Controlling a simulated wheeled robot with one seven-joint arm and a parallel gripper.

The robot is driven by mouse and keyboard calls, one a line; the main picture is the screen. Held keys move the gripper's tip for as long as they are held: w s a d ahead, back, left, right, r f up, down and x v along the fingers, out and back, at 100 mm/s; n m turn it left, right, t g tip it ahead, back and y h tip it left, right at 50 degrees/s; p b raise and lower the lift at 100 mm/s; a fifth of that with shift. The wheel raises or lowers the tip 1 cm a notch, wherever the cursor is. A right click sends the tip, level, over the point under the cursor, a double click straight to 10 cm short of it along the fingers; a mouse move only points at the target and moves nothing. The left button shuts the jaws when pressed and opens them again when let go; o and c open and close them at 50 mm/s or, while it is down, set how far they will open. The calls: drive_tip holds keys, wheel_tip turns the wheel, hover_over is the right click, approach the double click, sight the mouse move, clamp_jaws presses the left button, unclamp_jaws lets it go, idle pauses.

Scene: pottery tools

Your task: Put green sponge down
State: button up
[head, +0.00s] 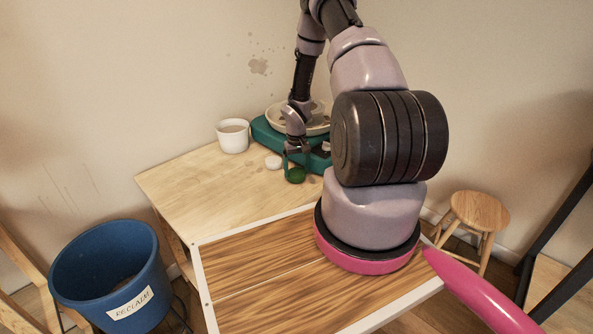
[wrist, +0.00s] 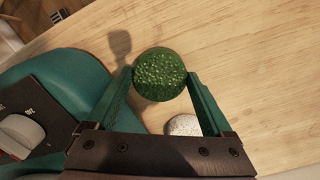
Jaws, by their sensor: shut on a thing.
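The green sponge (wrist: 160,75) is round and textured, held between the two green fingers of my gripper (wrist: 160,82) in the wrist view. In the head view the sponge (head: 296,175) hangs at the fingertips of my gripper (head: 297,168), over the wooden table (head: 190,188) just in front of the teal pottery wheel (head: 268,135). A dark shadow lies on the wood beside it in the wrist view. I cannot tell exactly how high the sponge is above the table.
A small white lump (head: 273,162) lies on the table close to the sponge; it also shows in the wrist view (wrist: 184,125). A white cup (head: 233,136) stands at the back. A blue bucket (head: 110,275) and wooden stool (head: 480,212) are on the floor. The table's left front is clear.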

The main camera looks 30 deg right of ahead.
drive_tip(key=shift+f, duration=0.15)
drive_tip(key=o, duration=0.7)
wheel_tip(320, 180, up, 12)
drive_tip(key=r, duration=0.1)
wheel_tip(320, 180, up, 13)
drive_tip(key=t, duration=0.1)
hover_over(296, 172)
drive_tip(key=a, duration=0.2)
drive_tip(key=s+a+r+m+t+h, duration=0.1)
drive_tip(key=s+a+r, duration=0.15)
drive_tip(key=r, duration=0.65)
drive_tip(key=s+a+r+t+y, duration=0.1)
drive_tip(key=s+a+r, duration=0.2)
drive_tip(key=s+r, duration=0.4)
drive_tip(key=s+a+r+m+t+y, duration=0.1)
drive_tip(key=s+a+r+t, duration=0.1)
drive_tip(key=s+a+r, duration=0.2)
drive_tip(key=s+a+r+t+y, duration=0.1)
drive_tip(key=s+a+r, duration=0.3)
drive_tip(key=s+r, duration=0.6)
drive_tip(key=shift+s+m+t, duration=0.4)
drive_tip(key=shift+s+t, duration=0.2)
drive_tip(key=shift+s, duration=1.1)
